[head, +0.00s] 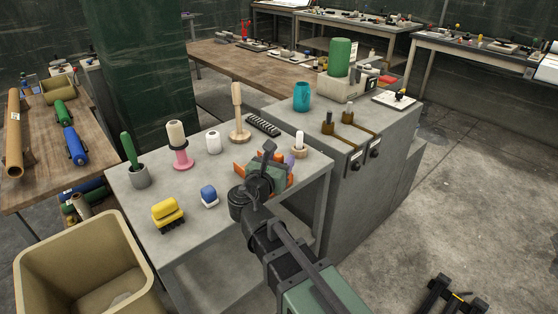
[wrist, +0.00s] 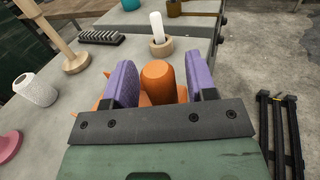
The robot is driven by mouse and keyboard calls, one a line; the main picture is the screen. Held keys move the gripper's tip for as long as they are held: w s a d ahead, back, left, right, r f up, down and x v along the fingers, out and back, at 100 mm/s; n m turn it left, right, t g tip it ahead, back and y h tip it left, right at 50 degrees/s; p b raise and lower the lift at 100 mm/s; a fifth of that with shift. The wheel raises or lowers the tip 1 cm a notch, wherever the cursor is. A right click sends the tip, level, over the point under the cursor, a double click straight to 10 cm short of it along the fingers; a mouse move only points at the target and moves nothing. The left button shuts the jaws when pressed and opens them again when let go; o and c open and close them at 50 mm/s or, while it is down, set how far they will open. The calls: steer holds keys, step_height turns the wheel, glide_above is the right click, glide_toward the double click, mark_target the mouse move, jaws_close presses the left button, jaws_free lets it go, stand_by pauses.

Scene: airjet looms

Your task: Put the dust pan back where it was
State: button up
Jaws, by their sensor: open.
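The orange dust pan (head: 242,168) lies on the right part of the grey table (head: 232,230), mostly hidden under my gripper in the head view. In the wrist view its rounded orange handle (wrist: 158,82) stands between the two purple fingers of my gripper (wrist: 162,76). The fingers are open, one on each side of the handle, with a gap visible at the right finger. My gripper (head: 276,168) also shows from above in the head view, low over the pan. Parts of the pan's body show beside the left finger.
A white peg on a wooden base (head: 299,148), a wooden stand (head: 239,120) and a black brush (head: 263,125) are close by. A white spool (head: 213,142), blue item (head: 209,195) and yellow brush (head: 168,213) stand left. A higher grey cabinet (head: 345,200) adjoins on the right.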

steer(key=shift+r, duration=0.25)
steer(key=v, duration=1.2)
steer(key=s+d+f+m+g+y, duration=0.2)
steer(key=d+f+m+g+y, duration=0.2)
steer(key=d+f+m+g, duration=0.4)
steer(key=s+d+f+m+g+y, duration=0.2)
steer(key=d+f+m+g, duration=0.6)
steer(key=d+m, duration=0.6)
steer(key=f+m+y, duration=0.1)
steer(key=m, duration=0.7)
steer(key=shift+s+f+m+y, duration=0.2)
steer(key=shift+s+m+y, duration=0.2)
steer(key=shift+d+r, duration=0.1)
step_height(320, 180, up, 15)
steer(key=p, duration=1.5)
steer(key=shift+r+p, duration=0.2)
steer(key=shift+p, duration=0.15)
